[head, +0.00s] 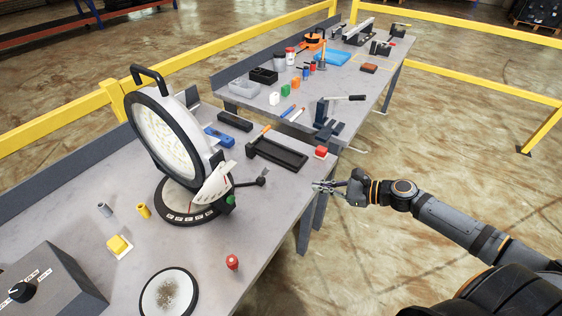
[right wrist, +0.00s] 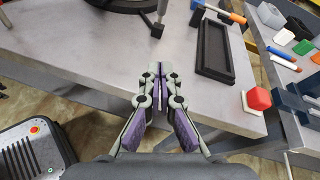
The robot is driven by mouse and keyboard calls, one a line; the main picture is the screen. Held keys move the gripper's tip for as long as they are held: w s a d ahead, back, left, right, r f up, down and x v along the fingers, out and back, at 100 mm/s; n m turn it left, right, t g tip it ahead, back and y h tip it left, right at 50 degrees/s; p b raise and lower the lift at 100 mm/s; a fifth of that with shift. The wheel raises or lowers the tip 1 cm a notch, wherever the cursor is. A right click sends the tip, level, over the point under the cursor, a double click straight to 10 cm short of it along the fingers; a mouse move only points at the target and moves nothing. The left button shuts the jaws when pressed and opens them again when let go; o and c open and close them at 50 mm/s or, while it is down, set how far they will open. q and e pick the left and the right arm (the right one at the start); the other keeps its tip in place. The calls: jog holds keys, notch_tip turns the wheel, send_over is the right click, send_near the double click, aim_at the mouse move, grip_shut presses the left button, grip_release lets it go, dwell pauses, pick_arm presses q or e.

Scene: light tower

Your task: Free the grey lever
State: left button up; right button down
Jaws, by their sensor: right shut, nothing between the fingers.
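The round lamp (head: 172,125) stands tilted on a round dark base (head: 185,208) with a marked scale. A dark grey lever (head: 250,182) sticks out to the right from the base and ends in a flat black tip; its end also shows in the right wrist view (right wrist: 158,28). A green knob (head: 230,200) and a white plate (head: 213,184) sit by the lever's root; I cannot tell what holds the lever. My right gripper (head: 318,186) is shut and empty at the table's right edge, apart from the lever; its closed fingers show in the right wrist view (right wrist: 158,70).
A black tray (head: 277,154) and a red block (head: 321,152) lie behind the lever. A red knob (head: 232,262), a yellow button (head: 120,246) and a round disc (head: 168,294) lie in front. The tabletop right of the base is mostly clear.

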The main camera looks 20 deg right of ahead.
aim_at(265, 172)
jog(key=shift+m, duration=0.8)
jog(key=b+x, duration=0.1)
jog(key=x, duration=0.1)
jog(key=b+x, duration=0.1)
jog(key=x, duration=0.1)
jog(key=r+b+x, duration=0.1)
jog(key=b, duration=0.1)
jog(key=shift+w+a, duration=0.2)
jog(key=shift+a, duration=0.4)
jog(key=x, duration=0.4)
jog(key=shift+w+a+r, duration=0.1)
jog(key=shift+a, duration=0.1)
jog(key=shift+w+a+r+p, duration=0.55)
jog(key=shift+w+a+r, duration=0.15)
jog(key=shift+a, duration=0.1)
pick_arm(q)
jog(key=shift+s+f, duration=1.15)
jog(key=shift+f, duration=0.3)
pick_arm(e)
jog(key=shift+w+a+r, duration=0.15)
jog(key=shift+w+a, duration=0.15)
jog(key=shift+a, duration=0.1)
